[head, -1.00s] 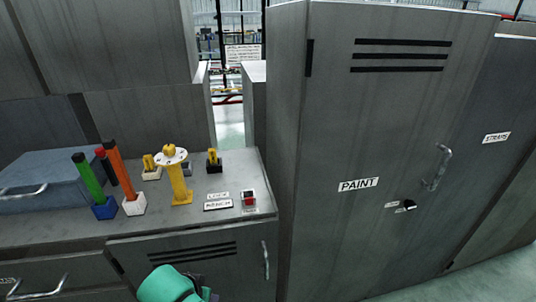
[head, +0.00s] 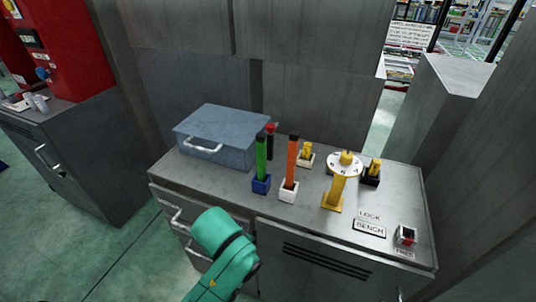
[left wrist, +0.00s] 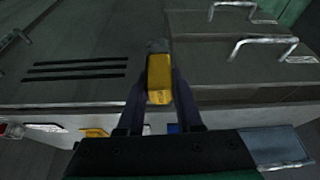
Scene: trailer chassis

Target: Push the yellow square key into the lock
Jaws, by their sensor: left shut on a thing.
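My left gripper (left wrist: 158,88) is shut on a yellow square key (left wrist: 160,80) with a grey end, seen in the left wrist view in front of the bench's drawers and door. The gripper is outside the head view. The lock appears to be the yellow post (head: 337,190) with a round white marked disc (head: 344,163) and a yellow knob on top. It stands upright on the grey bench (head: 235,190), behind signs reading LOCK and BENCH (head: 369,227). The key is apart from it. My right gripper is not in view.
Close to the lock are a green stick (head: 261,158) in a blue holder, an orange stick (head: 292,160) in a white holder, and small yellow pieces in white (head: 306,160) and black (head: 371,178) holders.

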